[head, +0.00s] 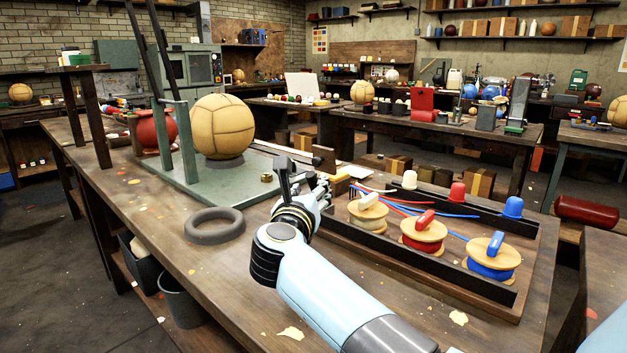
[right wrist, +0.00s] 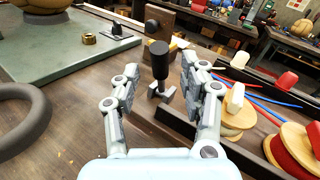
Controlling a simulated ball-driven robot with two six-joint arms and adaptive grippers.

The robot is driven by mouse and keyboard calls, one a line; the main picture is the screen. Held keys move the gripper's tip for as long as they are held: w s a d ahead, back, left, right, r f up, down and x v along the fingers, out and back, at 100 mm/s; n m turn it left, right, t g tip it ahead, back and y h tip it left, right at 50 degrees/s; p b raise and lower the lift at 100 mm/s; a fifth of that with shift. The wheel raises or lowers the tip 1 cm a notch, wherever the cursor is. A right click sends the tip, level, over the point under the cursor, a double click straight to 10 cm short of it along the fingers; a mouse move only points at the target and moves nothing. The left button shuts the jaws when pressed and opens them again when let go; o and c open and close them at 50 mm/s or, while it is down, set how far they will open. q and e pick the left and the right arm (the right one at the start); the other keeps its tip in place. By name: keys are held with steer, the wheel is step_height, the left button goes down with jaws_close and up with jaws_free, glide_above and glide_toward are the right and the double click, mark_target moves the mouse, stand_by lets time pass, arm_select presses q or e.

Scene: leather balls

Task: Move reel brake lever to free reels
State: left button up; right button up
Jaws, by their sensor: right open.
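In the right wrist view, a lever with an upright black cylindrical grip (right wrist: 160,62) rises from a small grey foot (right wrist: 162,93). It stands beside the dark-walled reel tray (right wrist: 180,122). My right gripper (right wrist: 162,90) is open, with one finger on each side of the lever in the picture; contact cannot be told. In the head view my right gripper (head: 304,182) is at the tray's left end, and the lever is hard to make out there. The tray holds a cream reel (head: 368,217), a red reel (head: 423,237) and a blue reel (head: 490,262). My left gripper is out of view.
A stitched tan ball (head: 222,127) rests on a green stand (head: 215,185) to the left. A dark ring (head: 215,225) lies on the bench in front of it. A wooden block (right wrist: 153,20) stands behind the lever. The front bench top is mostly clear.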

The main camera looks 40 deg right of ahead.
mark_target(312, 184)
steer(key=shift+x, duration=2.25)
jaws_close()
